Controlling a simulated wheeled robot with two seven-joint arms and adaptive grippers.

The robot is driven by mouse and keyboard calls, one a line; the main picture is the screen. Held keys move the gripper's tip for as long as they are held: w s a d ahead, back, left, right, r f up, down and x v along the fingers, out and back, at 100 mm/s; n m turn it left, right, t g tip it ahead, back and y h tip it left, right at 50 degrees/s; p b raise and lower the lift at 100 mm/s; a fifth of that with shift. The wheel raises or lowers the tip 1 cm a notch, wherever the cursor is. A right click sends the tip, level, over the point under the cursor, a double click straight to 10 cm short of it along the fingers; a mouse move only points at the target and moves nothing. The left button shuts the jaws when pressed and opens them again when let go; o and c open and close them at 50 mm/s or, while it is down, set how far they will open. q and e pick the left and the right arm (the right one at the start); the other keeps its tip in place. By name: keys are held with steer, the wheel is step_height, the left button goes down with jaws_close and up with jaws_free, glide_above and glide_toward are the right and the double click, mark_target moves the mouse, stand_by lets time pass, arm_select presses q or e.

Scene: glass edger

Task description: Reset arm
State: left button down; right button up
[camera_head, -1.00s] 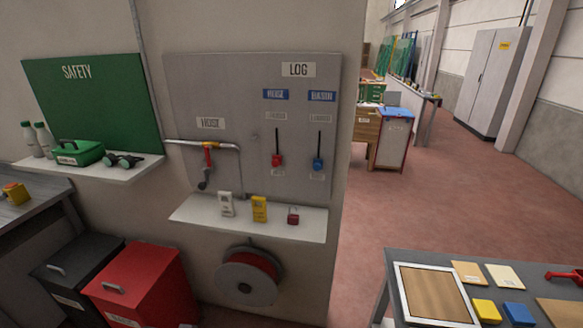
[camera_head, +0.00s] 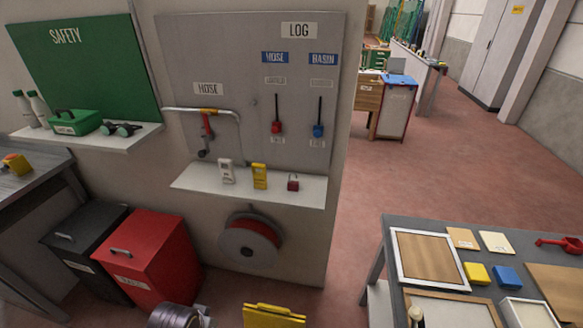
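Neither of my gripper's fingertips shows in the head view. A rounded dark grey part at the bottom edge, left of centre, is cut off by the frame; I cannot tell what it is. A yellow flat-topped object (camera_head: 273,316) beside it is also cut off.
A shelf (camera_head: 250,190) with small items sits above a hose reel (camera_head: 250,242). A black bin (camera_head: 85,240) and a red bin (camera_head: 150,255) stand at left. A grey table (camera_head: 400,228) with boards and blocks stands at right. Red floor (camera_head: 480,160) is open behind it.

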arm_select(q)
steer(key=s+f+g, duration=0.1)
steer(key=s+f, duration=0.1)
steer(key=f, duration=1.3)
steer(key=s+f, duration=0.3)
steer(key=f, duration=1.2)
steer(key=s+a+f, duration=0.2)
steer(key=s+f, duration=0.7)
steer(key=s, duration=0.1)
steer(key=s+a+f+g, duration=0.1)
steer(key=s+a+f, duration=0.1)
steer(key=s+f, duration=0.7)
steer(key=shift+s+a, duration=0.15)
steer(key=shift+s, duration=0.9)
steer(key=shift+f, duration=0.1)
